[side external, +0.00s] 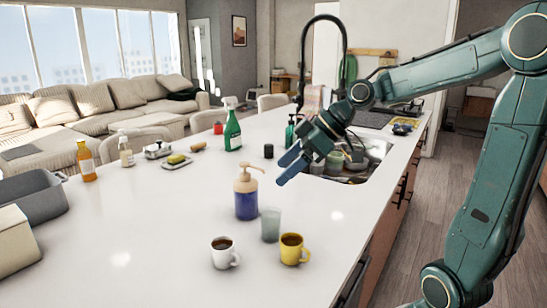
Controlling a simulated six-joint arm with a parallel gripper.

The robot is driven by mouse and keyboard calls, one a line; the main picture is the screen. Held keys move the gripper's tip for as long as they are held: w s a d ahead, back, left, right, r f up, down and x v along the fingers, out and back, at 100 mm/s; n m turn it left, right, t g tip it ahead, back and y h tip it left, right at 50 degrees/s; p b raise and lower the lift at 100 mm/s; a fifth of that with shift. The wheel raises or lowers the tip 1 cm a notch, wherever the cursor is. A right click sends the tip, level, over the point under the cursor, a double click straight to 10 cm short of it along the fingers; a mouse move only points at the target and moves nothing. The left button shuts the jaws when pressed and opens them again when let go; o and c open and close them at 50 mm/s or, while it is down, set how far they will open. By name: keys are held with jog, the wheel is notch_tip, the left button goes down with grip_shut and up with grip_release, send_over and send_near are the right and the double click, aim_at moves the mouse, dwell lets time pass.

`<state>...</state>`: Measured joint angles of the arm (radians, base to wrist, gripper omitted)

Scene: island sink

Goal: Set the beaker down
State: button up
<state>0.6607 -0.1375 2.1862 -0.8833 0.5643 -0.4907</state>
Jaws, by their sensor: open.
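The beaker (270,225) looks like a greyish, translucent cup. It stands upright on the white island counter, just right of the blue pump bottle and behind the yellow mug. My gripper (283,168) has blue fingers and is open, with nothing seen between them. It is above the counter at the sink's left edge, apart from the beaker and farther back in the picture.
A blue pump bottle (246,198), a white mug (223,252) and a yellow mug (291,249) stand close around the beaker. The sink (345,178) holds dishes. A green spray bottle (232,131) stands farther back. The counter's left middle (150,225) is clear.

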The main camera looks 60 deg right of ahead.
aim_at(271, 218)
jog(key=w+d+r+t+y, duration=0.25)
jog(key=d+t, duration=0.25)
jog(key=d, duration=0.6)
jog(key=shift+n+y, duration=0.4)
jog(key=shift+y, duration=0.05)
jog(key=f, duration=2)
jog(key=shift+w+a+f, duration=0.15)
jog(key=shift+a+f, duration=0.1)
jog(key=shift+a, duration=0.05)
jog(key=shift+x, duration=0.85)
jog(key=shift+x, duration=2.9)
jog(key=c, duration=1.2)
